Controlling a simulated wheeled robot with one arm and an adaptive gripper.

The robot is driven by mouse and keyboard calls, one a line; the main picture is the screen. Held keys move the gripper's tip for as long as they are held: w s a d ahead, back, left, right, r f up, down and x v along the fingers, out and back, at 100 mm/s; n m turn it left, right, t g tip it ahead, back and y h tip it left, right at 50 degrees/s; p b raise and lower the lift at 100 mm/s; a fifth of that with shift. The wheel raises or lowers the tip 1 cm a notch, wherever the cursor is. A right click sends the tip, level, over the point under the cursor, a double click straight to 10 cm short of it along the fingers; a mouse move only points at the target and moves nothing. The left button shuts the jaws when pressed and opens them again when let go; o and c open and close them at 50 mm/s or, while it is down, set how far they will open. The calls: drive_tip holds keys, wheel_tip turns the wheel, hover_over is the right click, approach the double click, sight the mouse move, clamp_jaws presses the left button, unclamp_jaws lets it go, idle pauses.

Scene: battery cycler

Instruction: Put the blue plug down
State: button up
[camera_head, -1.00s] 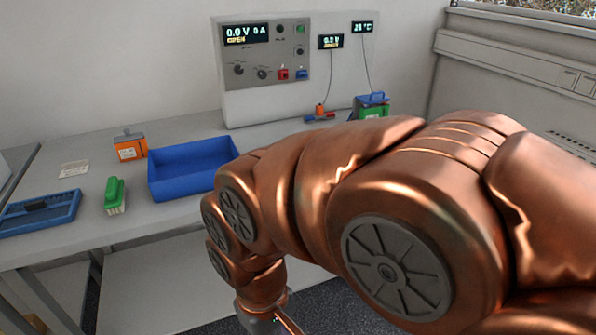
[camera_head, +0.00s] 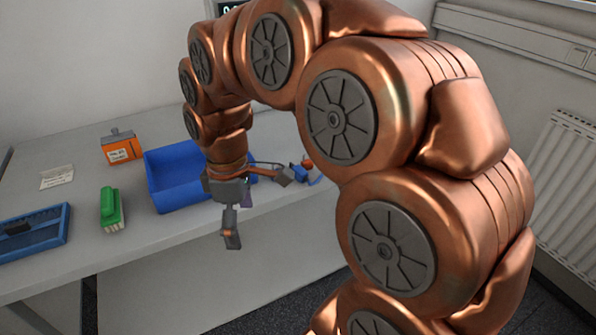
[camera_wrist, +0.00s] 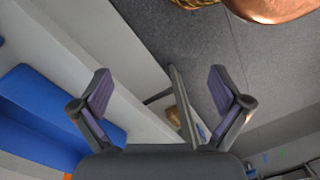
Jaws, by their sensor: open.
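My gripper (camera_head: 258,208) is open above the bench's front edge, just right of the blue bin, with its fingers spread wide. In the wrist view my gripper (camera_wrist: 160,78) also shows open, with nothing held between its fingers. A small blue piece, which looks like the blue plug (camera_head: 298,173), lies on the bench just right of the right finger, apart from it as far as I can tell. A red-orange piece (camera_head: 308,161) shows right beside it. My arm partly hides this area, and I cannot make out the plug clearly in the wrist view.
The blue bin (camera_head: 158,193) stands left of my gripper. An orange battery (camera_head: 123,149), a green battery (camera_head: 111,207), a blue tray (camera_head: 60,222) and a white label (camera_head: 57,178) are farther left. My arm hides most of the cycler. The bench front is clear.

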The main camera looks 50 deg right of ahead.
drive_tip(key=w+d+r+n, duration=0.2)
drive_tip(key=w+d+n, duration=0.45)
drive_tip(key=d, duration=0.65)
drive_tip(key=n, duration=0.2)
hover_over(297, 168)
drive_tip(key=shift+s+d+f+m+t+p, duration=0.15)
drive_tip(key=shift+f+m+t+p, duration=0.1)
drive_tip(key=shift+t+p, duration=0.2)
drive_tip(key=shift+d+f, duration=0.1)
drive_tip(key=shift+d, duration=0.15)
drive_tip(key=shift+s+f, duration=0.1)
drive_tip(key=shift+f, duration=0.1)
drive_tip(key=shift+w+a+f+p, duration=0.15)
drive_tip(key=shift+f+p, duration=0.25)
drive_tip(key=shift+f, duration=1.45)
drive_tip(key=shift+w+a+f+p, duration=0.15)
drive_tip(key=shift+f+p, duration=0.2)
drive_tip(key=shift+f, duration=1.45)
drive_tip(key=c, duration=1.4)
drive_tip(key=shift+o, duration=0.2)
drive_tip(key=shift+r, duration=0.1)
